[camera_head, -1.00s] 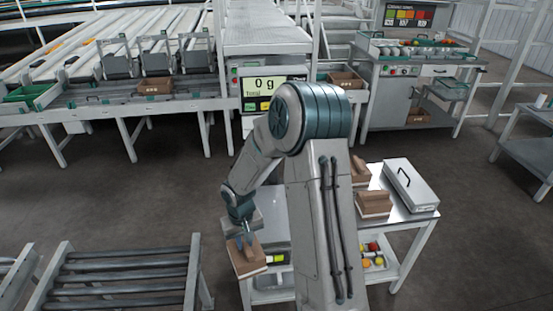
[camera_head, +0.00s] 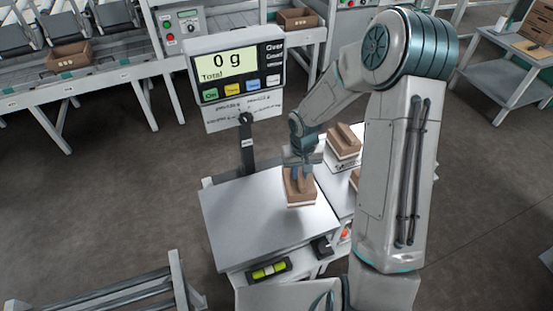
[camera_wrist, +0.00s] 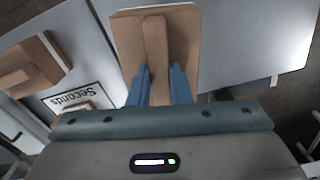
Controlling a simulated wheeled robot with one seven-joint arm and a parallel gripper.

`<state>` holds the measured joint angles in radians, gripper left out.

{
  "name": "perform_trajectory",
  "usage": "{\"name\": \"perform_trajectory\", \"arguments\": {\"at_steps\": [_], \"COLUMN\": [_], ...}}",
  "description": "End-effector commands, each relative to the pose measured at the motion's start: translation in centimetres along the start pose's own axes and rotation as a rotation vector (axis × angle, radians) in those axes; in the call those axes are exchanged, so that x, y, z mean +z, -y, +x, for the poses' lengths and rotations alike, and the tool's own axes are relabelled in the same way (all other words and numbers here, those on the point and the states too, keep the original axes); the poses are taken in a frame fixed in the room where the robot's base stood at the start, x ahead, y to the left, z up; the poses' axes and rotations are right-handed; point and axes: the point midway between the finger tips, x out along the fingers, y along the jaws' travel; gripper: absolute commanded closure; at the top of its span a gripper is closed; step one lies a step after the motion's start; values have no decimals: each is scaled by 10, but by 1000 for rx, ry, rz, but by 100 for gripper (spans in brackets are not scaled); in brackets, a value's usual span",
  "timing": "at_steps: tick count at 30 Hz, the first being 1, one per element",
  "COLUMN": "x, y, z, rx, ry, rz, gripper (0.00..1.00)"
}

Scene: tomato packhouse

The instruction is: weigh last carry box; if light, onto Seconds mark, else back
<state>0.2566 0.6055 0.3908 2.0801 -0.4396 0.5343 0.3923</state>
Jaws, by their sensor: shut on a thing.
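My gripper (camera_head: 299,171) is shut on the raised middle grip of a brown carry box (camera_head: 301,190) with a pale base. The box is upright over the right part of the scale's bare metal plate (camera_head: 240,225); I cannot tell whether it touches. The scale display (camera_head: 228,65) reads "0 g Total". In the wrist view, the blue fingers of my gripper (camera_wrist: 160,78) are at the grip of the held box (camera_wrist: 182,35). The Seconds mark (camera_wrist: 82,97) lies at the left, with a brown box (camera_wrist: 76,106) partly hidden at its lower edge.
A second brown box (camera_head: 343,141) stands behind right of the scale; it also shows in the wrist view (camera_wrist: 28,64). A spirit level (camera_head: 268,270) is at the scale's front. A conveyor bench (camera_head: 110,80) runs behind. My arm hides part of the right side.

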Motion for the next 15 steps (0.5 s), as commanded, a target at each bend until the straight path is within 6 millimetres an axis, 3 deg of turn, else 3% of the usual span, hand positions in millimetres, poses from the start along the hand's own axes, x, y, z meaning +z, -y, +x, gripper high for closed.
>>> {"name": "perform_trajectory", "arguments": {"at_steps": [1,6,10,15], "x": [-1,1,3,6], "y": [18,65,90,106], "z": [-10,-21,-26,-26], "rx": [-1,-2,-1,0], "ry": [-1,1,2,1], "rz": [-36,-130,-182,-215], "gripper": [100,100,100,100]}}
